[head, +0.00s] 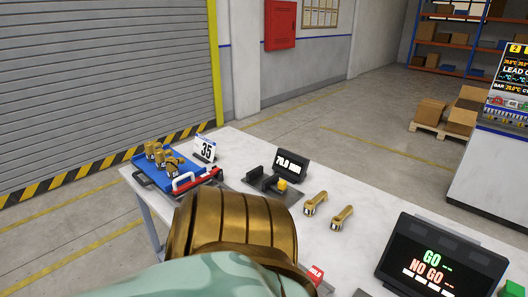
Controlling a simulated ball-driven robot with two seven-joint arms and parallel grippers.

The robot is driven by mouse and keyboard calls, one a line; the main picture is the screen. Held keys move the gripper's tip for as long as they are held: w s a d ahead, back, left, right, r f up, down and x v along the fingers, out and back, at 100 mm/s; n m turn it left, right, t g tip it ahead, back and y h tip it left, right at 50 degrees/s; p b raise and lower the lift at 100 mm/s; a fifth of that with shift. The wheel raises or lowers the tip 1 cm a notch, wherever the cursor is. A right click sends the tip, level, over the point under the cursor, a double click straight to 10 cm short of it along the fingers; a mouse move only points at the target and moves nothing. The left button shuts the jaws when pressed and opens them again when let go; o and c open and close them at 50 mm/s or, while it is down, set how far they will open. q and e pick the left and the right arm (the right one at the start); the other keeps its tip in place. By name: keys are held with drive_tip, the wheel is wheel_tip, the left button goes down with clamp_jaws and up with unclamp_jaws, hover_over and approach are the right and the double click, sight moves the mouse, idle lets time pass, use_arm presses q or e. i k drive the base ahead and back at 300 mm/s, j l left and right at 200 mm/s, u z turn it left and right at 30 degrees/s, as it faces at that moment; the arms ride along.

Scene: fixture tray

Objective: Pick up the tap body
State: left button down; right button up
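Several brass tap bodies (158,154) stand close together in a blue tray (143,163) at the left end of the table. I cannot tell which one the task means. A large bronze and pale green part of my own arm fills the bottom middle and hides the table's near part. Neither gripper shows.
A dark measuring fixture with a yellow piece (282,185) and a display (290,164) stands mid-table. A 35 sign (205,149) is behind the tray, red and white handle-like parts (183,181) beside it. A GO/NO GO screen (438,262) stands at right. Bare white table (365,190) lies between.

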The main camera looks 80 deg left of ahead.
sight(173, 169)
drive_tip(key=k+u, duration=0.15)
drive_tip(key=u, duration=3.15)
drive_tip(key=i+j+u, duration=0.2)
drive_tip(key=i+j, duration=0.2)
drive_tip(key=j, duration=0.2)
